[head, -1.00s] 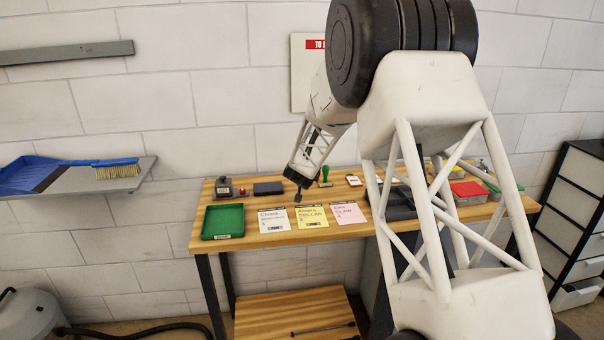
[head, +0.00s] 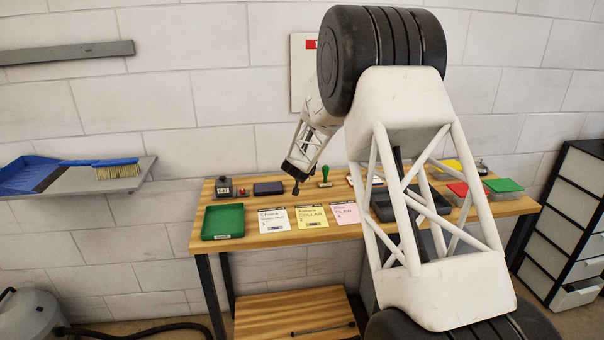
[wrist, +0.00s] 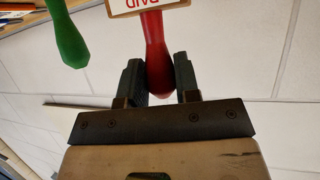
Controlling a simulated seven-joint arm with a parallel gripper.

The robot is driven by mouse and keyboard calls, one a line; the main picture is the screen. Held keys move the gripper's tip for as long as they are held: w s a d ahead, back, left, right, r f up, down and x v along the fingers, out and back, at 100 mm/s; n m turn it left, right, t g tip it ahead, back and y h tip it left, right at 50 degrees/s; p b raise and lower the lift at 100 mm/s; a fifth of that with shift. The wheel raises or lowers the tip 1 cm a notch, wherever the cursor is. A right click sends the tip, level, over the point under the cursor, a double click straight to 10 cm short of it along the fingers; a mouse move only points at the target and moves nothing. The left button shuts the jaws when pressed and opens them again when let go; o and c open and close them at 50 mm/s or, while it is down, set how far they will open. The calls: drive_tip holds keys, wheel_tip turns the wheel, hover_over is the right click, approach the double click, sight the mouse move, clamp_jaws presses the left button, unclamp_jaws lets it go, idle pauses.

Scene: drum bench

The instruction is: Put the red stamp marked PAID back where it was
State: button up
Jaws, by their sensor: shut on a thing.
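In the wrist view my gripper (wrist: 159,82) is shut on the red stamp (wrist: 155,45) by its handle. The stamp's white label with the red letters PAID (wrist: 148,4) shows upside down and cut off at the top edge. A green stamp (wrist: 68,35) shows to the left of it, apart from the fingers. In the head view my gripper (head: 296,186) is low over the back part of the bench, just left of the green stamp (head: 325,177). The red stamp cannot be made out there, and I cannot tell whether it touches the bench.
On the wooden bench (head: 450,220) stand a dark blue pad (head: 268,188), a grey-black device (head: 224,187) and a green tray (head: 223,221). White (head: 273,220), yellow (head: 312,218) and pink (head: 345,214) cards lie in front. Lidded boxes (head: 503,186) stand at the right, partly behind my arm.

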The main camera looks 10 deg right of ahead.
drive_tip(key=shift+f, duration=1.65)
drive_tip(key=shift+f, duration=0.1)
drive_tip(key=o, duration=0.9)
drive_tip(key=v, duration=1.2)
